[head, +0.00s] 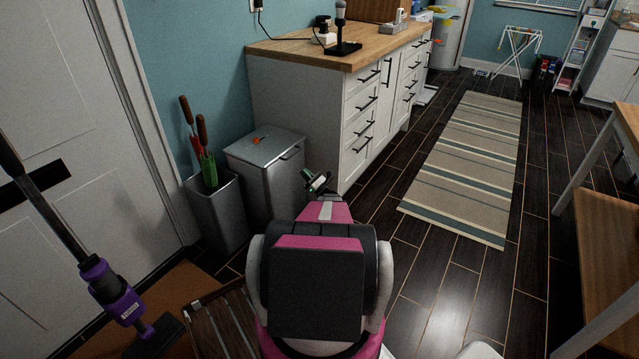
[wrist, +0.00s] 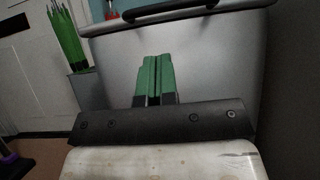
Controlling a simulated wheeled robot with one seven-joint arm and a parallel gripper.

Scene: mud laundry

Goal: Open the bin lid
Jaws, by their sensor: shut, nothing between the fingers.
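The bin (head: 270,184) is a grey metal box standing against the wall, left of the white cabinet. Its lid (head: 266,144) is down, with a small orange item (head: 257,140) on top and a dark handle at the front edge. In the wrist view the bin's front (wrist: 205,65) fills the middle, with the dark handle (wrist: 168,10) along the top. My gripper (head: 318,182) is in front of the bin, to its right in the head view. The green fingers (wrist: 153,78) are shut and empty, below the handle. Whether they touch the bin front I cannot tell.
A grey umbrella stand (head: 215,216) with umbrellas stands left of the bin. The white cabinet (head: 295,118) with a wooden top is close on the right. A purple stick vacuum (head: 112,290) is at the left. Dark floor (head: 400,225) is open to the right.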

